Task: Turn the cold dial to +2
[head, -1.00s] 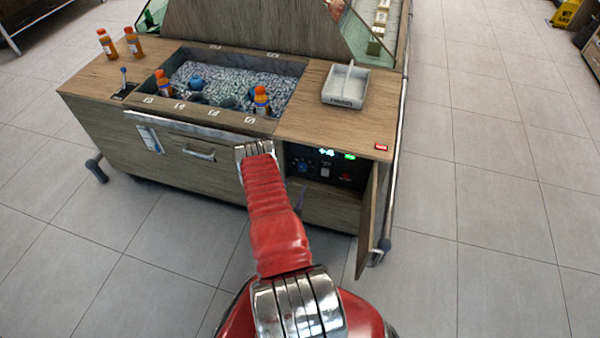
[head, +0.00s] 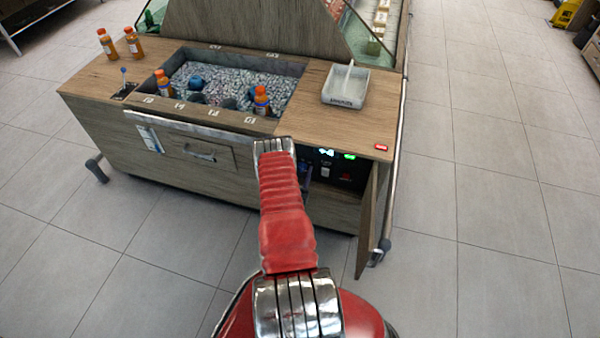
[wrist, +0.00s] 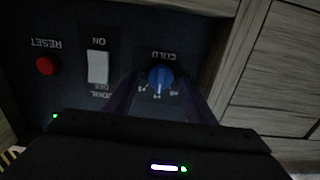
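The cold dial (wrist: 160,77) is a round blue knob under an upside-down COLD label in the wrist view. Small white marks surround it, too small to read surely. My gripper (wrist: 158,82) shows two dark purple fingers, apart, one on each side of the dial. A gap seems to remain between the fingers and the knob; contact cannot be told. In the head view my red arm hides most of the gripper and the dial.
A white rocker switch (wrist: 97,67) and a red reset button (wrist: 46,66) are left of the dial in the wrist view. The open cabinet door (head: 367,220) stands right of the compartment. A wooden wall (wrist: 255,60) is close to the dial's right.

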